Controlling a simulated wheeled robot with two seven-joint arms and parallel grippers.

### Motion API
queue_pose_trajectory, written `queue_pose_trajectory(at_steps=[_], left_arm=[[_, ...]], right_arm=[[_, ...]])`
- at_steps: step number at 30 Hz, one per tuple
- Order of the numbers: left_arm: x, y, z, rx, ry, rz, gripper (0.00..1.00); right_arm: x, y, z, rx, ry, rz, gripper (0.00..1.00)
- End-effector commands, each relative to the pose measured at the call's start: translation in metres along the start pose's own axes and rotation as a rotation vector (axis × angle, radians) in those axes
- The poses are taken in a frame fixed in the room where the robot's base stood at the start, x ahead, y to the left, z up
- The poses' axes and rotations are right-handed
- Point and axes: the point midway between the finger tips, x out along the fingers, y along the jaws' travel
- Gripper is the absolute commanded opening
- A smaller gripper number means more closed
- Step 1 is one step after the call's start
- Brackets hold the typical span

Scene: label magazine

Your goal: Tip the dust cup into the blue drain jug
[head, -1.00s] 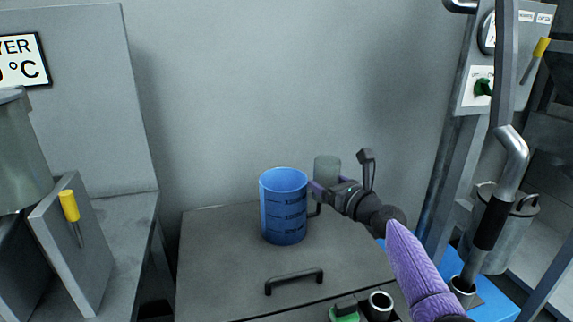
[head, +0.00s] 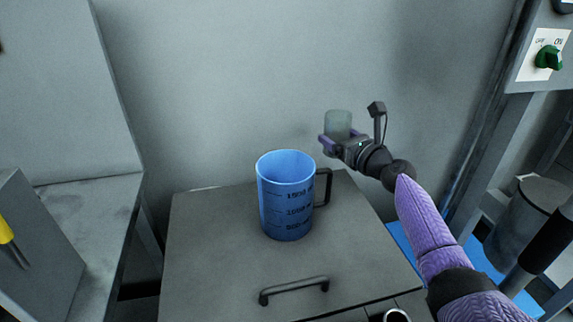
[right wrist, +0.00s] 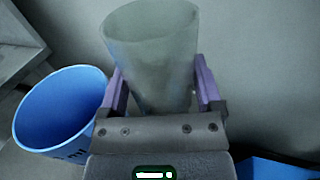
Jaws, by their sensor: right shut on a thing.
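The blue drain jug (head: 286,200) stands upright on the grey cabinet top, with dark volume marks and a dark handle on its right side. It also shows at the left of the right wrist view (right wrist: 58,110). The dust cup (head: 338,122) is a translucent grey-green cup. My right gripper (head: 338,142) is shut on the dust cup and holds it roughly upright, above and to the right of the jug. In the right wrist view the cup (right wrist: 152,60) sits between the two purple fingers. What is inside the cup cannot be seen. My left gripper is not in view.
The cabinet top (head: 215,255) has free room around the jug and a black handle (head: 294,290) near its front. A grey wall (head: 230,80) rises behind. A bench with a yellow-handled tool (head: 8,232) is at left. A metal frame with a green switch (head: 548,57) is at right.

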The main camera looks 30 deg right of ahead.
Motion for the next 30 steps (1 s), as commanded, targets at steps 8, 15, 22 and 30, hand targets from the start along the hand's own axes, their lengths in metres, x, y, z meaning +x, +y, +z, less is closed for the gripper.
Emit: queue_pose_trajectory(at_steps=[8, 15, 22, 30], left_arm=[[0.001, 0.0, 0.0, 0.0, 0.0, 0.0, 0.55], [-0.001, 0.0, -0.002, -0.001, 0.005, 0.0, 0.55], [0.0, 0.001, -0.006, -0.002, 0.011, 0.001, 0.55], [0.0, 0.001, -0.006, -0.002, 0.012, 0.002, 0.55]], right_arm=[[0.0, 0.006, 0.004, -0.119, 0.008, 0.0, 0.21], [0.0, 0.013, 0.01, -0.239, 0.015, -0.001, 0.21], [0.001, 0.02, 0.009, -0.353, 0.022, -0.002, 0.21], [0.001, 0.029, 0.007, -0.488, 0.027, -0.003, 0.21]])
